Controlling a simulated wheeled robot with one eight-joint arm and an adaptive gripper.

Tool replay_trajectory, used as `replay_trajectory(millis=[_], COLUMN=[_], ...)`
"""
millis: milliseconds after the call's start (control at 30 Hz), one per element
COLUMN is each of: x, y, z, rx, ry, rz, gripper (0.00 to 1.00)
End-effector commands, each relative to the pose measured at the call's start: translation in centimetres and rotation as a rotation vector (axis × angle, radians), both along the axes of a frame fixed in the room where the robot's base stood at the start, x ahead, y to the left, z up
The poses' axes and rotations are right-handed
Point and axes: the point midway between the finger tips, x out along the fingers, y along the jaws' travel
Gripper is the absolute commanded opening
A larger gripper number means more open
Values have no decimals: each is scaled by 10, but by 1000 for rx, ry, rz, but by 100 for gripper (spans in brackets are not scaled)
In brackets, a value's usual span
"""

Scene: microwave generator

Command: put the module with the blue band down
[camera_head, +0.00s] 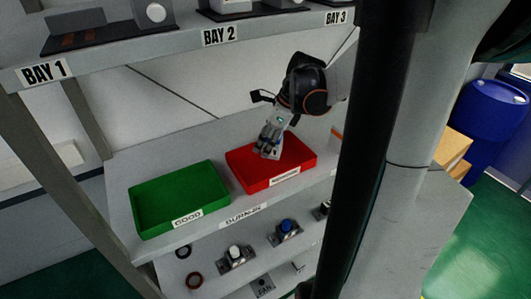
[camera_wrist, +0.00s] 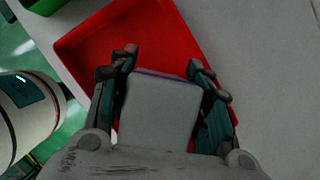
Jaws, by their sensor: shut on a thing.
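My gripper (camera_head: 268,147) points down over the red tray (camera_head: 302,166), with its fingertips at or inside the tray area. In the wrist view my gripper (camera_wrist: 165,68) is shut on a pale grey block, the module (camera_wrist: 158,112), with a finger on each side. A thin dark bluish-purple line shows along the module's far edge; the rest of any band is hidden. The red tray (camera_wrist: 95,45) lies beneath it in the wrist view and looks empty around it. I cannot tell whether the module touches the tray floor.
A green tray (camera_head: 150,213) labelled GOOD stands left of the red one and looks empty. A shelf with labels BAY 1 (camera_head: 43,72), BAY 2 and BAY 3 runs above, holding equipment. Buttons, including a blue one (camera_head: 287,226), are on the front panel below.

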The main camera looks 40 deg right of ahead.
Motion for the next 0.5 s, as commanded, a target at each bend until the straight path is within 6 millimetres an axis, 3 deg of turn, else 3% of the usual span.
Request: replay_trajectory(millis=[233, 500], x=[0, 0], y=[0, 0], z=[-39, -39], rx=[0, 0], ry=[0, 0], rz=[0, 0], gripper=[10, 10])
